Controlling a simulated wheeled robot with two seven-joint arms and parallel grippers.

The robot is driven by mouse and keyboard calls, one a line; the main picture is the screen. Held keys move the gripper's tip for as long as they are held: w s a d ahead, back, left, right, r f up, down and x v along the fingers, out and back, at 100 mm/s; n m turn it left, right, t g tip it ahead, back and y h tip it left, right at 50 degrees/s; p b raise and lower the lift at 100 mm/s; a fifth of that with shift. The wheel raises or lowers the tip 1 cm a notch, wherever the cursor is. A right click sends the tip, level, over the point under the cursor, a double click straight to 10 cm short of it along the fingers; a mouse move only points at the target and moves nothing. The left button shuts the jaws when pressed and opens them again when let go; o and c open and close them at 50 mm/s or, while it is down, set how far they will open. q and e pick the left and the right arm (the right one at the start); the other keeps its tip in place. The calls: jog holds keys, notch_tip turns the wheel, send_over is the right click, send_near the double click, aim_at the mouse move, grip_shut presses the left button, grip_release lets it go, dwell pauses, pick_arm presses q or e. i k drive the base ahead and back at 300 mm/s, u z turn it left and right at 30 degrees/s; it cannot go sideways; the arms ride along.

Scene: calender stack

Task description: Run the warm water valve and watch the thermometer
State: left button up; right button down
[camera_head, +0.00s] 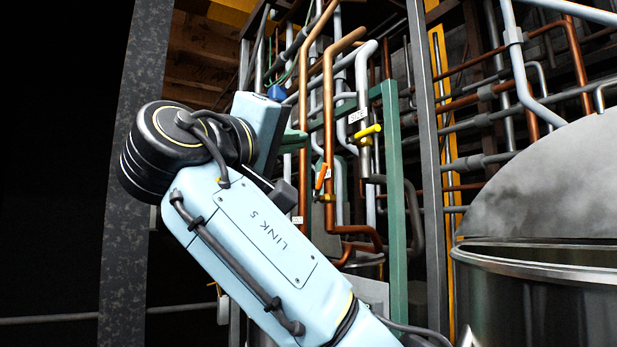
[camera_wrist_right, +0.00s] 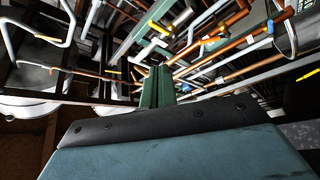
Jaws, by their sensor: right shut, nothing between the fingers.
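My right gripper (camera_head: 294,138) shows partly in the head view, behind my pale blue wrist, in front of the pipes. In the right wrist view its green fingers (camera_wrist_right: 157,88) are together and empty, with pipes beyond. A yellow valve handle (camera_head: 367,132) sits on a vertical pipe to its right; a yellow handle also shows in the wrist view (camera_wrist_right: 158,27). An orange handle (camera_head: 322,177) sits lower, beside a small white label. The gripper appears apart from both handles. I cannot tell which valve is the warm water one, nor make out a thermometer. My left gripper is out of view.
Copper and grey pipes (camera_head: 328,95) crowd the middle. A green post (camera_head: 393,200) and a grey post (camera_head: 427,170) stand right of the valves. A large metal vat (camera_head: 540,270) fills the lower right. A dark column (camera_head: 135,170) stands at left.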

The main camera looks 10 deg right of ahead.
aim_at(315, 198)
jog(key=z, duration=0.1)
jog(key=i, duration=1.15)
jog(key=u, duration=0.1)
